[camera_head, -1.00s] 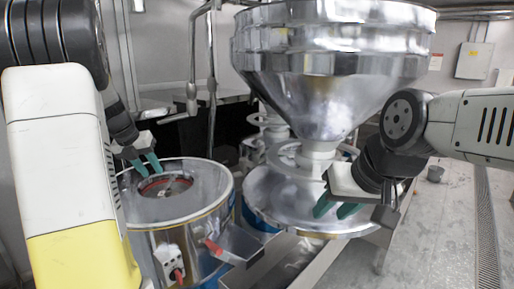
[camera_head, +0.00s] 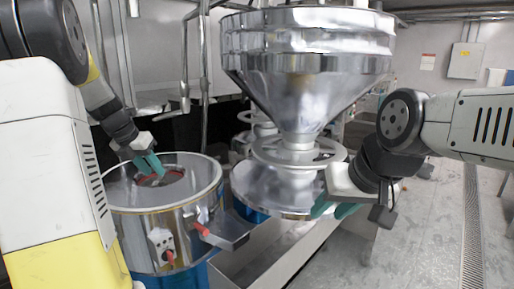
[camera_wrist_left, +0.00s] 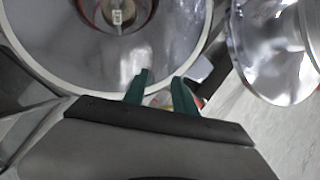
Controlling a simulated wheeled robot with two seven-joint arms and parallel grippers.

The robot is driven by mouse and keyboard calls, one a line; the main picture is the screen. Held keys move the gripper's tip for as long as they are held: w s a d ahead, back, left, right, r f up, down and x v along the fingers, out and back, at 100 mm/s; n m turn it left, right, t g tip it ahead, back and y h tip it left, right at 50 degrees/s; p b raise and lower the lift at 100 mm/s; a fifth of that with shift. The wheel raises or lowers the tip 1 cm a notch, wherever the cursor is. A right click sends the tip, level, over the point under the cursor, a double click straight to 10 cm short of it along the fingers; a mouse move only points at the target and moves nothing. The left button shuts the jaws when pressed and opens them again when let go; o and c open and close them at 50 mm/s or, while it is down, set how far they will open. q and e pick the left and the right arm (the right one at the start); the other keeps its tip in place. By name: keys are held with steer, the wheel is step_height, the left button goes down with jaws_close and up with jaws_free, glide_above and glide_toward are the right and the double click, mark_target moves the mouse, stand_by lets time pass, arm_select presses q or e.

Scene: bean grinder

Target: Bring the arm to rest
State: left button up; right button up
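My right gripper (camera_head: 332,210) is in front of the lower disc (camera_head: 262,188) of the metal hopper machine. Its green fingers are apart and empty. Whether either gripper touches the machines cannot be told.
A large shiny hopper (camera_head: 305,65) stands in the middle. Vertical pipes (camera_head: 204,90) rise behind the drum. Open floor (camera_head: 430,235) lies to the right.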

arm_select(q)
steer(key=s+d+r+m, duration=0.1)
steer(key=s+d+m, duration=0.7)
steer(key=s+m, duration=0.4)
steer(key=s+d+r+m+t, duration=0.1)
steer(key=s+d+m, duration=0.8)
steer(key=m, duration=1.3)
steer(key=s+r, duration=0.1)
steer(key=s, duration=0.2)
steer(key=shift+s+d+t, duration=0.25)
steer(key=shift+s+t, duration=0.05)
steer(key=shift+s, duration=0.1)
